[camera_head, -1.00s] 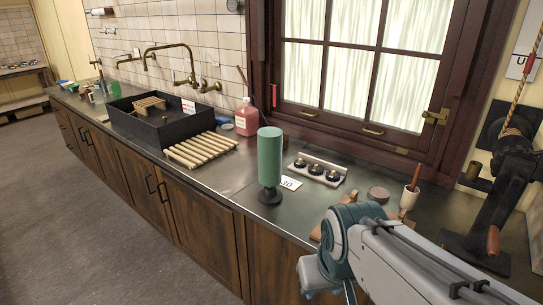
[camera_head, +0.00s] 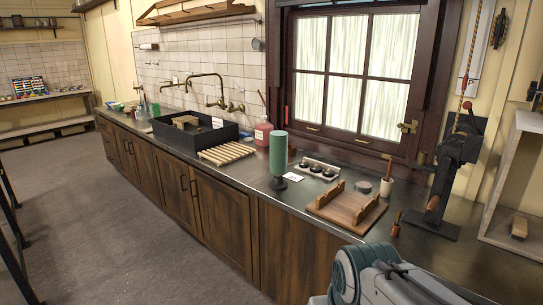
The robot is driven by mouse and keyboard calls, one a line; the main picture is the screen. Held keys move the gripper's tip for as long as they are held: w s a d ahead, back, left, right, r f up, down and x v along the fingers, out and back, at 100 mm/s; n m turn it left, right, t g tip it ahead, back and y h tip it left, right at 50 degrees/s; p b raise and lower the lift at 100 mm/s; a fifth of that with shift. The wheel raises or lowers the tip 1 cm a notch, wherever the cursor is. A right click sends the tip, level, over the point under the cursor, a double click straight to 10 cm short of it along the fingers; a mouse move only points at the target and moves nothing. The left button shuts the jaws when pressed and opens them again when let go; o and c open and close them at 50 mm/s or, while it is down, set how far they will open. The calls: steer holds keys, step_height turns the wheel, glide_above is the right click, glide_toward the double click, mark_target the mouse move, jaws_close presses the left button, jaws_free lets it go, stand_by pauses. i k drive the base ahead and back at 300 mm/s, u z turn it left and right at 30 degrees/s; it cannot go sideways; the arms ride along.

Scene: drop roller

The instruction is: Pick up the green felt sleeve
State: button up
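Part of my arm shows at the bottom right of the head view. My gripper itself is not in view. The sleeve stands clear of my arm and nothing covers it.
Beside the sleeve are a small white card (camera_head: 294,177), a panel with black knobs (camera_head: 318,169), a pink bottle (camera_head: 263,131) and a slatted wooden rack (camera_head: 227,154). A wooden cradle (camera_head: 347,205) stands to its right. A black sink (camera_head: 200,131) is further left.

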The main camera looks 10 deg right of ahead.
mark_target(278, 140)
steer(key=u, duration=0.7)
steer(key=i, duration=2.2)
steer(key=z, duration=1.2)
steer(key=i, duration=0.65)
steer(key=z, duration=0.75)
